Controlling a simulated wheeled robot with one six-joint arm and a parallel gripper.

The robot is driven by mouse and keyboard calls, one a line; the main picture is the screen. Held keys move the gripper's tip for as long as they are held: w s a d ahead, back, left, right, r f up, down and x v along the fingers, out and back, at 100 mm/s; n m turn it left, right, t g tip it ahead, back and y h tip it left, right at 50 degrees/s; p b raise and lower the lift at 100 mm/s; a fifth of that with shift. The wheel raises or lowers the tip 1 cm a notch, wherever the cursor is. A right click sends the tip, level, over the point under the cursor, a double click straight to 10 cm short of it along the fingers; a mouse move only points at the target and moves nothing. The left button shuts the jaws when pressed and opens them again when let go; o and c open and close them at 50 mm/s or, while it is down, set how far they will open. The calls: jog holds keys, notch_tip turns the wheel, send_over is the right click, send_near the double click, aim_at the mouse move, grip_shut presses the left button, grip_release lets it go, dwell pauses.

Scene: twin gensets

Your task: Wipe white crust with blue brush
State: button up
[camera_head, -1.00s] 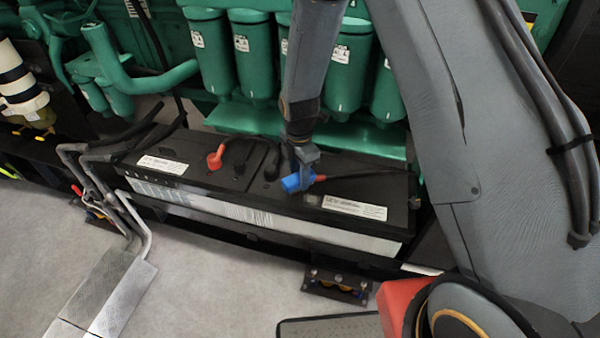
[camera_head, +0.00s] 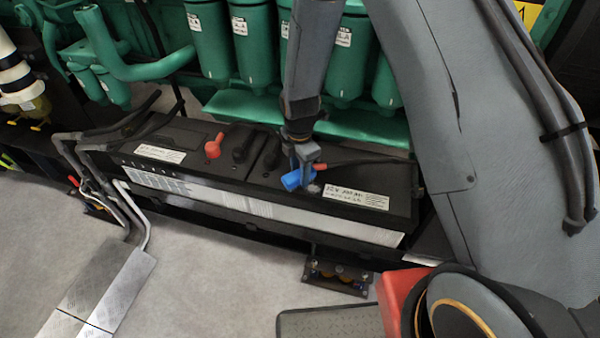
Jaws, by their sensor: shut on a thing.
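My gripper (camera_head: 304,160) points down over the right black battery (camera_head: 375,182). It is shut on the blue brush (camera_head: 291,181), a small blue block held tilted just left of the battery's white label. The brush is at or very near the battery top; I cannot tell whether it touches. A small pale grey patch (camera_head: 313,188) shows just right of the brush and may be the white crust. The gripper and brush hide part of the battery top around it.
A red terminal cap (camera_head: 213,148) stands on the left battery (camera_head: 190,138). Another red piece (camera_head: 320,167) with a black cable is close to my gripper's right. Green cylinders (camera_head: 253,45) stand behind. Grey floor (camera_head: 215,270) lies open in front.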

jog(key=shift+f+b, duration=0.5)
jog(key=shift+f, duration=0.35)
jog(key=shift+d, duration=0.1)
jog(key=shift+s+d+r+p, duration=0.1)
jog(key=shift+s+d+p, duration=0.2)
jog(key=shift+d, duration=0.55)
jog(key=shift+s+d+r+p, duration=0.1)
jog(key=shift+s+d+p, duration=0.2)
jog(key=shift+d, duration=0.5)
jog(key=shift+s+d+f+p, duration=0.1)
jog(key=shift+s+d, duration=0.2)
jog(key=shift+d, duration=0.4)
jog(key=shift+s+d+p, duration=0.1)
jog(key=shift+s+d, duration=0.15)
jog(key=shift+d, duration=0.5)
jog(key=shift+s+d+f+p, duration=0.1)
jog(key=shift+s+d, duration=0.2)
jog(key=shift+d, duration=0.4)
jog(key=shift+r, duration=0.1)
jog(key=shift+a, duration=0.1)
